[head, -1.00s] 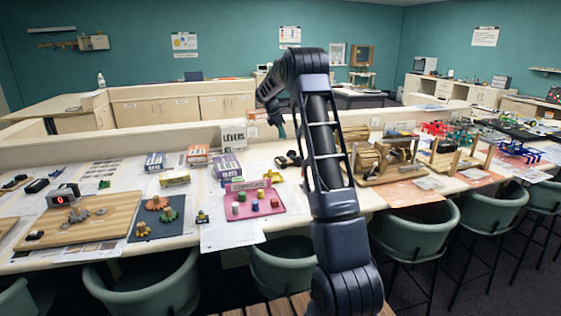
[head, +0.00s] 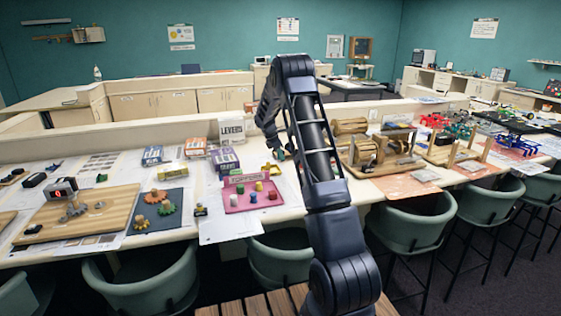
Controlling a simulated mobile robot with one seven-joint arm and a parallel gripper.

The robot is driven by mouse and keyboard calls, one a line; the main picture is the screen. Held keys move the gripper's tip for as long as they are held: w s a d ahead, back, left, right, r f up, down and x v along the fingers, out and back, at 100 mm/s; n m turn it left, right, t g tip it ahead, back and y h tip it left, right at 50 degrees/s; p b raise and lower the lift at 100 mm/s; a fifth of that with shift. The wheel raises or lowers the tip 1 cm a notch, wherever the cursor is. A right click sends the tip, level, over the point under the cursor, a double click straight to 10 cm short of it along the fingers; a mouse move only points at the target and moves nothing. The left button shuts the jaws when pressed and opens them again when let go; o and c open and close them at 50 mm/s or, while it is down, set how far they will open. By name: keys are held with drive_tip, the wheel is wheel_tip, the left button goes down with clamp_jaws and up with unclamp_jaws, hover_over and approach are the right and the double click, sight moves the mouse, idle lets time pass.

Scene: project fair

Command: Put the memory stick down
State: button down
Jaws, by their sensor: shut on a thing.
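My gripper (head: 279,152) hangs from the bent dark arm, low over the long white table (head: 225,235), behind and right of the pink tray (head: 238,209). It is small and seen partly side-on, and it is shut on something. The memory stick cannot be made out clearly; a small teal patch shows at the fingertips, and I cannot tell whether it is the stick or part of the gripper. I cannot tell whether the tips touch the table.
The pink tray holds several coloured blocks. Small boxes (head: 152,155) and a white "LEVERS" box (head: 232,131) stand left of the gripper. A yellow piece (head: 271,169) lies close by. Wooden models (head: 385,150) stand to the right. Green chairs (head: 415,224) line the front.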

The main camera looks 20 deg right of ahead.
sight(280, 160)
drive_tip(key=shift+f, duration=1.5)
drive_tip(key=shift+f, duration=0.15)
drive_tip(key=c, duration=1.5)
unclamp_jaws()
drive_tip(key=shift+o, duration=0.2)
